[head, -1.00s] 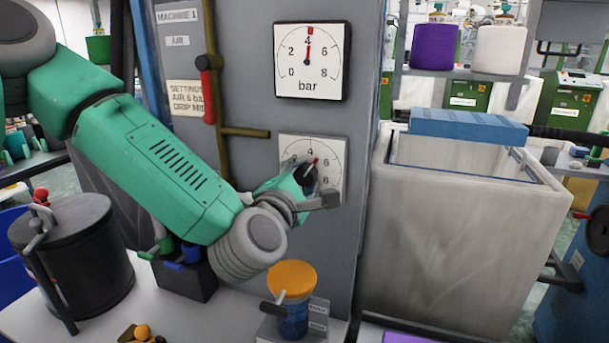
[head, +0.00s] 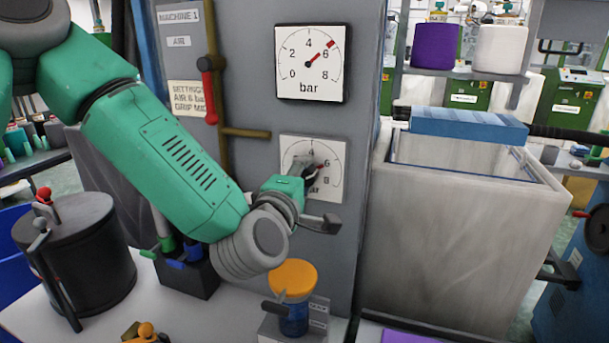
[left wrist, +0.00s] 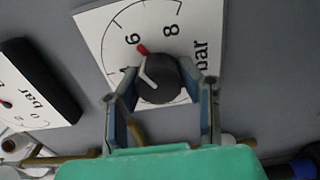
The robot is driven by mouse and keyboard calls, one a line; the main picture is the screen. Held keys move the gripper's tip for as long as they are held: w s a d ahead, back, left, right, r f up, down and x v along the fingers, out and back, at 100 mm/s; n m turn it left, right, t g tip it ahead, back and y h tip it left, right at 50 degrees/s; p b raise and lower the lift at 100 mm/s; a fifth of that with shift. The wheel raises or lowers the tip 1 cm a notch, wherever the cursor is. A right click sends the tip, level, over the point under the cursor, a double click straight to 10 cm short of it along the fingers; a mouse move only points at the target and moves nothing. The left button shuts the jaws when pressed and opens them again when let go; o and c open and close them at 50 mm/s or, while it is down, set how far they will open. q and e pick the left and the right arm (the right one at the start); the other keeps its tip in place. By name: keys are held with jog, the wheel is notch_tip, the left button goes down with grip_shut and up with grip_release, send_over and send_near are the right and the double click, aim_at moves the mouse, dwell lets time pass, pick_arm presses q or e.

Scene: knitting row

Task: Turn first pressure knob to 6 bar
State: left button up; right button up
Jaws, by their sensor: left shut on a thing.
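The pressure knob is black and round with a red pointer, on a white dial plate (head: 333,155) on the grey machine panel. In the left wrist view the knob (left wrist: 160,85) sits between the two fingers of my left gripper (left wrist: 160,92), which is shut on it. Its red pointer is close beside the numeral 6. In the head view my left gripper (head: 306,176) covers much of the knob and the lower dial. Above it, the bar gauge (head: 312,83) has its red-tipped needle between 4 and 6, nearer 6. My right gripper is out of view.
A brown pipe with a red-handled valve (head: 208,85) runs left of the gauges. Below stand an orange-lidded blue jar (head: 293,310) and a dark lidded pot (head: 75,255). A large pale bin (head: 450,240) stands to the right of the panel.

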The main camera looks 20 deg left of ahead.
pick_arm(q)
jog(key=shift+s+d+f, duration=0.1)
jog(key=shift+s+f, duration=0.05)
jog(key=shift+f, duration=0.25)
jog(key=o, duration=1.2)
jog(key=shift+c, duration=0.2)
jog(key=shift+r, duration=0.15)
jog(key=shift+s, duration=0.1)
jog(key=s, duration=0.7)
jog(key=shift+s, duration=0.1)
